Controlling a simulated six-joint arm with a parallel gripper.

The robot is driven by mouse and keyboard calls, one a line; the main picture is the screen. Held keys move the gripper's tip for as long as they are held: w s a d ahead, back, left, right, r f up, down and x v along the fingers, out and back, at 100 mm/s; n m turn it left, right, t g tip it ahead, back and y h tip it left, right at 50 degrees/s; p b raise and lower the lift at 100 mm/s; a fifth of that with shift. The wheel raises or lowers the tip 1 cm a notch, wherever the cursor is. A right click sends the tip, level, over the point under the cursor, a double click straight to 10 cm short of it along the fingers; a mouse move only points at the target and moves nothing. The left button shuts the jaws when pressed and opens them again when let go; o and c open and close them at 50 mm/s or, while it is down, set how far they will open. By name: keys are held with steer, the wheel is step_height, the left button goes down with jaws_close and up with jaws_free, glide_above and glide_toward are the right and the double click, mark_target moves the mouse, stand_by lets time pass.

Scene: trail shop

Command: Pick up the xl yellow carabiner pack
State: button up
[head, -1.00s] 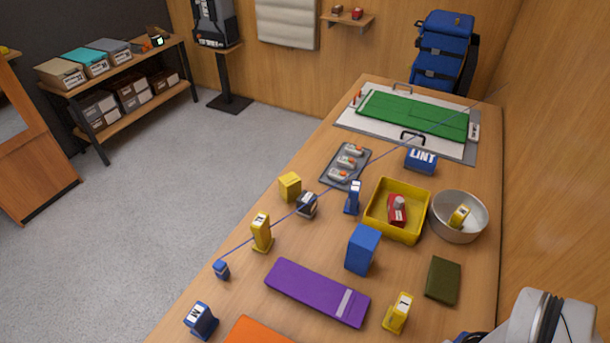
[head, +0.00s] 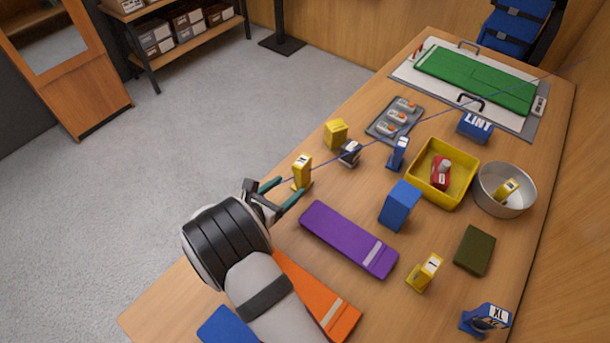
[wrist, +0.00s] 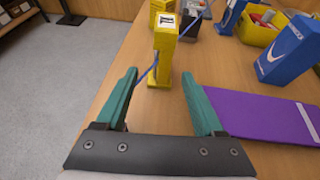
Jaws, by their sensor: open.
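A tall yellow pack (head: 302,172) stands upright on the table near its left edge. It also shows in the wrist view (wrist: 163,50), just beyond my fingertips; I cannot read its size label for certain. My gripper (head: 283,190) is open and empty, its green fingers pointing at this pack, with the pack beyond the gap between them in the wrist view (wrist: 158,75). Another yellow pack (head: 425,272) stands at the front right, its label looking like L. A third yellow pack (head: 506,190) is in the metal bowl (head: 483,203).
A thin blue cord (wrist: 146,75) crosses the table by the near yellow pack. A dark camera-like item (head: 350,153), a yellow block (head: 335,134) and a blue XL pack (head: 487,319) stand elsewhere on the table.

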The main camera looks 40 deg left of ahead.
mark_target(297, 180)
steer(key=x, duration=0.7)
steer(key=shift+w+d+r, duration=0.1)
steer(key=shift+w+r, duration=0.15)
steer(key=shift+w, duration=0.05)
jaws_close()
